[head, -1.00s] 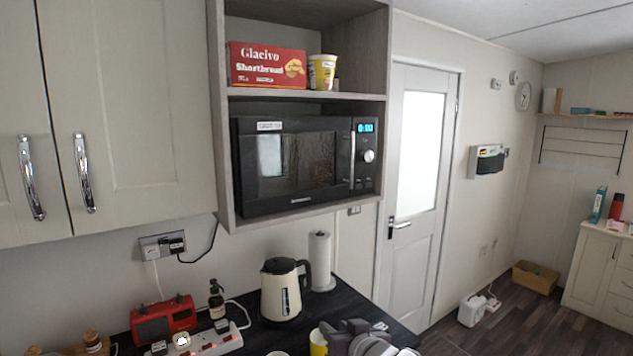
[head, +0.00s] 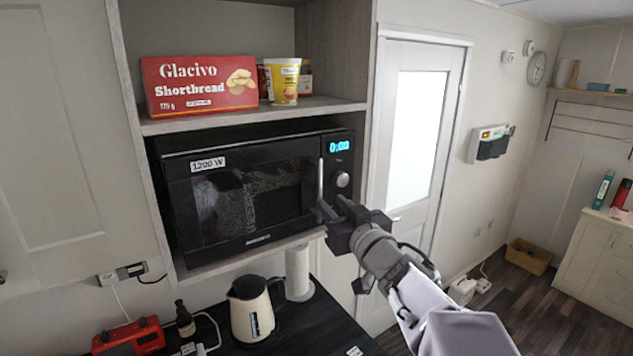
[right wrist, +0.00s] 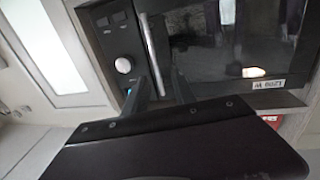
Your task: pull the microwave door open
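The black microwave (head: 250,190) sits in the lower open shelf of the wall unit, its door (head: 245,200) shut flush with its front. The upright silver door handle (head: 320,180) is at the door's right edge, beside the control panel. My right gripper (head: 332,205) is at the handle's lower part, its two dark fingers apart. In the right wrist view, which is upside down, the handle (right wrist: 153,45) runs down between the open fingers (right wrist: 164,82); I cannot tell whether they touch it. My left gripper is not in view.
A red shortbread box (head: 200,83) and a yellow tub (head: 284,82) stand on the shelf above. Below are a cream kettle (head: 252,312), a paper roll (head: 298,273) and a red radio (head: 128,338) on the dark counter. A white door (head: 405,150) is to the right.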

